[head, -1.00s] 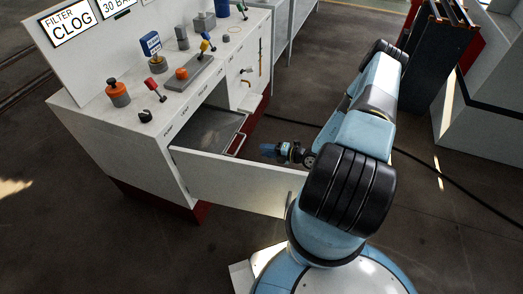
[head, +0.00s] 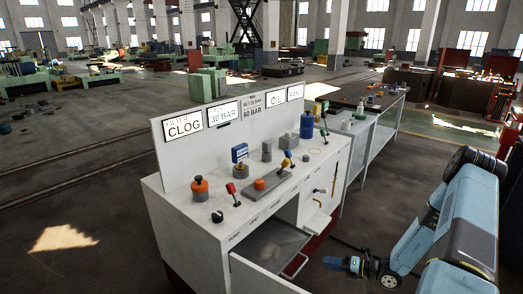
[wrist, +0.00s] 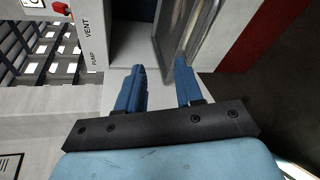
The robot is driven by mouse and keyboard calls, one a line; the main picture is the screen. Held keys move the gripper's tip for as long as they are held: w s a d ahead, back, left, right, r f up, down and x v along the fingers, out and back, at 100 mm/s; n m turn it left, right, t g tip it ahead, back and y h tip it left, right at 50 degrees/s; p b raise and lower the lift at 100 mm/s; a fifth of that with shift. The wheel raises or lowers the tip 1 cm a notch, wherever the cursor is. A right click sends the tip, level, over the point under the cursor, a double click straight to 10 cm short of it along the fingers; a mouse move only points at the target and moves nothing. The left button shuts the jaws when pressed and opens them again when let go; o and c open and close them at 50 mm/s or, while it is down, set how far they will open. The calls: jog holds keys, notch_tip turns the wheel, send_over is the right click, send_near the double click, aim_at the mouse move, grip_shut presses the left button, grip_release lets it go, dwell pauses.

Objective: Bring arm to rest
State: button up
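My arm (head: 462,225) shows at the right edge of the head view, bent, with its lower part reaching left. My gripper (head: 336,263) points at the open front of the white control cabinet (head: 190,240). In the wrist view my gripper (wrist: 160,82) has its two blue fingers apart with nothing between them. The cabinet's front panel (head: 258,276) stands swung or pulled out, and a metal tray (head: 275,245) lies inside the opening. The tray's rim (wrist: 192,40) shows just beyond the fingertips; I cannot tell whether they touch it.
A workbench (head: 375,115) stands behind. Open floor (head: 70,195) lies left of the cabinet.

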jog(key=s+a+r+n+g+h, duration=0.25)
jog(key=r+n, duration=0.45)
jog(key=r, duration=0.4)
jog(key=s+a+r+n+g+h, duration=0.1)
jog(key=r+n+g, duration=0.2)
jog(key=r+n, duration=0.65)
jog(key=s+a+r+n+g+h, duration=0.15)
jog(key=r+n, duration=0.35)
jog(key=r, duration=0.8)
jog(key=s+r+n+t+h, duration=0.5)
jog(key=s+r+n+h, duration=0.3)
jog(key=s+r+n, duration=0.8)
jog(key=s+r, duration=0.5)
jog(key=shift+s+d+r, duration=0.2)
jog(key=shift+d+r, duration=0.15)
